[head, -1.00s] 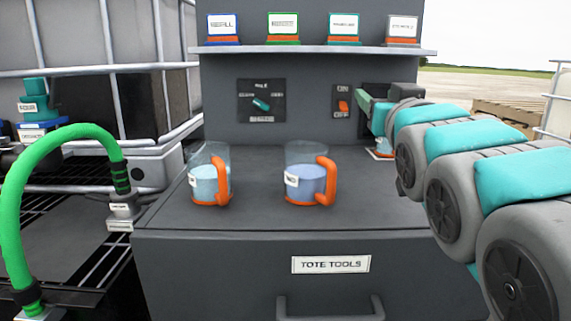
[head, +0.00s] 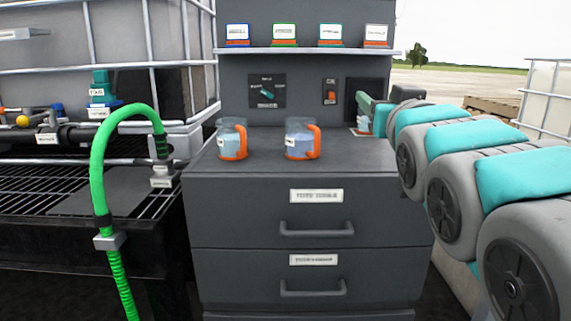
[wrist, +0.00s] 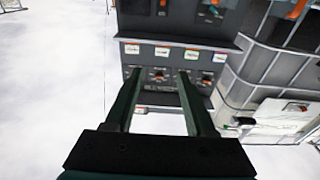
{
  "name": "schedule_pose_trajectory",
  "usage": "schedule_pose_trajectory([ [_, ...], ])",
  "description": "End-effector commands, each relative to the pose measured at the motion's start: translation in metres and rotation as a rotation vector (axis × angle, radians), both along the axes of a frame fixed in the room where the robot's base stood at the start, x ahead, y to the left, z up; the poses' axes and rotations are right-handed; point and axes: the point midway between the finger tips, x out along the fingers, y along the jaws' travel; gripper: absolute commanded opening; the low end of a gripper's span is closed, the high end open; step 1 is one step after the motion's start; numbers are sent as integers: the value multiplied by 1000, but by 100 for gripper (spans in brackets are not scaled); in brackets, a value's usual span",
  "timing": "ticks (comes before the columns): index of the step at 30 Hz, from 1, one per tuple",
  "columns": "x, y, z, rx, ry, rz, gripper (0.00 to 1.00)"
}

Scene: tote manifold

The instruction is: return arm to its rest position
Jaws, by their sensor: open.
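My arm reaches in from the right of the head view, with my gripper (head: 364,104) at its far end, in front of the dark recess at the right of the cabinet's back panel. Part of the gripper is hidden by my own arm links. In the wrist view my gripper (wrist: 158,100) shows two dark, parallel fingers spread apart with nothing between them. The wrist view is upside down, with the cabinet (wrist: 180,20) beyond the fingertips.
Two orange-handled jugs, left (head: 232,139) and right (head: 301,139), stand on the drawer cabinet (head: 260,220). A third container (head: 363,124) is partly hidden near my gripper. A green hose (head: 97,180) arches at left beside a caged tote (head: 100,40). Open ground lies at right.

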Motion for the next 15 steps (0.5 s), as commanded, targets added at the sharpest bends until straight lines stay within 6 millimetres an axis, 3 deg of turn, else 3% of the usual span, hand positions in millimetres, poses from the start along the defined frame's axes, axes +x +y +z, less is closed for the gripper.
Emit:
schedule_pose_trajectory([
  [8, 5, -5, -50, 2, 146, -17, 55],
  [15, 1, -11, -118, 5, 348, -37, 55],
])
